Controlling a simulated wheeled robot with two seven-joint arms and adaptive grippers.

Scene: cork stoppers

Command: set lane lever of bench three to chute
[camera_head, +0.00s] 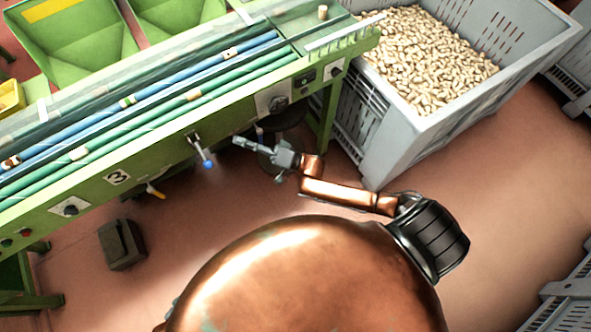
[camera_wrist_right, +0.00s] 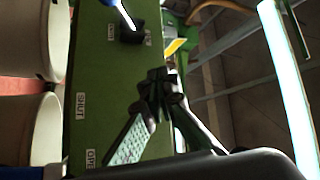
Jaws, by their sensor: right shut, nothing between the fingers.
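The green bench marked 3 (camera_head: 117,177) runs along the left in the head view. A lever with a metal stem and blue tip (camera_head: 208,163) hangs from its front side. In the right wrist view the blue-handled lever (camera_wrist_right: 124,14) shows at the top, on a black base (camera_wrist_right: 131,36) on a green panel. Small labels flank the base, too small to read surely. My right gripper (camera_head: 238,142) is to the right of the lever and apart from it. In the right wrist view its fingers (camera_wrist_right: 157,82) are shut and empty, below the lever. My left gripper is out of view.
A black knob (camera_head: 278,103) is on the bench to the right. A grey crate of corks (camera_head: 372,160) stands right of the bench. A dark box (camera_head: 121,244) lies on the floor. Open floor lies before the bench.

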